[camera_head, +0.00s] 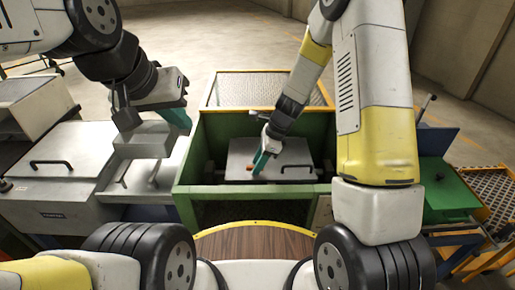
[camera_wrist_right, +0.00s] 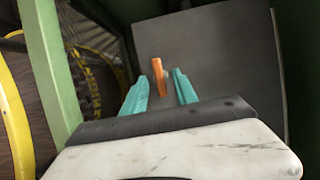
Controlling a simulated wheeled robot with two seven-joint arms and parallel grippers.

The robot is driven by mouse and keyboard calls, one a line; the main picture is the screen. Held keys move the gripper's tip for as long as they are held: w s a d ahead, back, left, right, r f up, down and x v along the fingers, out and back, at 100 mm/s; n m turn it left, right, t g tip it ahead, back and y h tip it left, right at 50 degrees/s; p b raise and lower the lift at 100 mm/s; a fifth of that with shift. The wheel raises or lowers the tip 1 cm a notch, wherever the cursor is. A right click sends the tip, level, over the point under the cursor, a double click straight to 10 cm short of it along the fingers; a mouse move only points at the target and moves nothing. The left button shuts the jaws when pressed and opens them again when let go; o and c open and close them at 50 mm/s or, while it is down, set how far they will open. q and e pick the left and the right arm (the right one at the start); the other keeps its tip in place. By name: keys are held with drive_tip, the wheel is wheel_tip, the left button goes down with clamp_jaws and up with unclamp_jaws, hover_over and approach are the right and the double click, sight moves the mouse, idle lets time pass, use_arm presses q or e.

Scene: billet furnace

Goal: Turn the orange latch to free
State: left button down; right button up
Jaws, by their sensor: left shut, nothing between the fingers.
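The orange latch (camera_head: 249,167) is a small bar on the grey metal lid (camera_head: 296,153) inside the green box. In the right wrist view the latch (camera_wrist_right: 159,75) stands roughly lengthwise between the two teal fingers. My right gripper (camera_head: 260,164) reaches down into the box beside the latch; its fingers are apart, with a gap on each side of the latch (camera_wrist_right: 159,88). Whether a finger touches it I cannot tell. My left gripper (camera_head: 182,118) is shut and empty, raised over the grey cabinets at the left, away from the latch.
The green box (camera_head: 186,195) has walls around the lid, and a black handle (camera_head: 297,170) lies on the lid. Grey cabinets (camera_head: 50,190) with black handles stand at the left. A green plate (camera_head: 447,185) and yellow-edged mesh (camera_head: 497,190) are at the right.

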clamp_jaws()
drive_tip(key=shift+n, duration=0.3)
drive_tip(key=n, duration=0.1)
drive_tip(key=n+g, duration=0.1)
drive_tip(key=n, duration=0.1)
drive_tip(key=shift+w+n+g, duration=0.2)
drive_tip(key=shift+n+g, duration=0.1)
drive_tip(key=n, duration=0.2)
drive_tip(key=n+g+h, duration=0.1)
drive_tip(key=n, duration=0.1)
drive_tip(key=shift+w+a+n, duration=0.15)
drive_tip(key=shift+w+n, duration=0.05)
drive_tip(key=shift+n, duration=0.1)
drive_tip(key=n, duration=0.2)
drive_tip(key=n+g+h, duration=0.1)
drive_tip(key=n, duration=0.1)
drive_tip(key=shift+w+a+f+h, duration=0.1)
drive_tip(key=shift+a+h, duration=0.05)
drive_tip(key=shift+h, duration=0.15)
drive_tip(key=n+h, duration=0.1)
drive_tip(key=n, duration=0.4)
drive_tip(key=shift+a+g+h, duration=0.2)
drive_tip(key=shift+g+h, duration=0.2)
